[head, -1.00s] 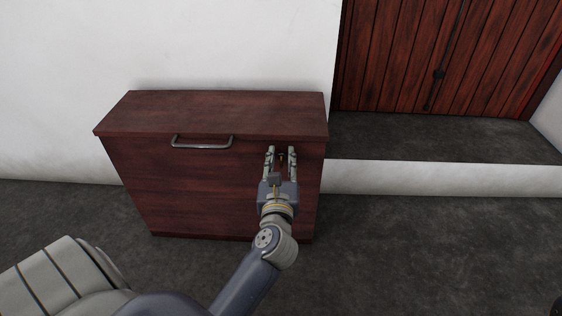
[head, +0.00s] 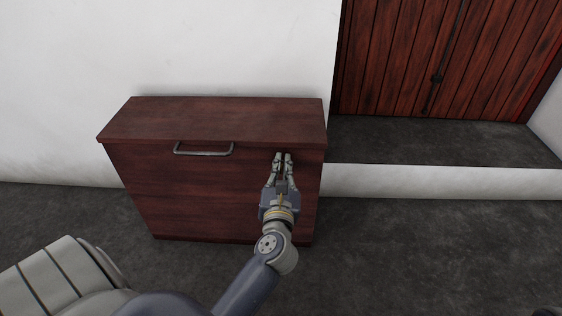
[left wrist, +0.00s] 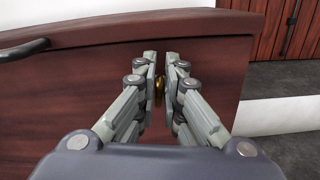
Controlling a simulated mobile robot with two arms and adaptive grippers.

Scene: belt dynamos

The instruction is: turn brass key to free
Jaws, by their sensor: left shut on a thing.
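The brass key (left wrist: 159,88) sits at the upper right of the front of a dark red wooden cabinet (head: 190,190). Only a small golden part of it shows in the left wrist view, between the fingers; in the head view the fingers hide it. My left gripper (head: 283,157) is at the cabinet front, right of the metal handle, with its fingers drawn together on the key. It also shows in the left wrist view (left wrist: 162,75), one finger on each side of the key. My right gripper is not in view.
A grey metal bar handle (head: 204,152) is on the cabinet front, left of the gripper. A white wall stands behind. To the right are a low raised step (head: 430,143) and dark red plank doors (head: 410,60). The dark floor at right is clear.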

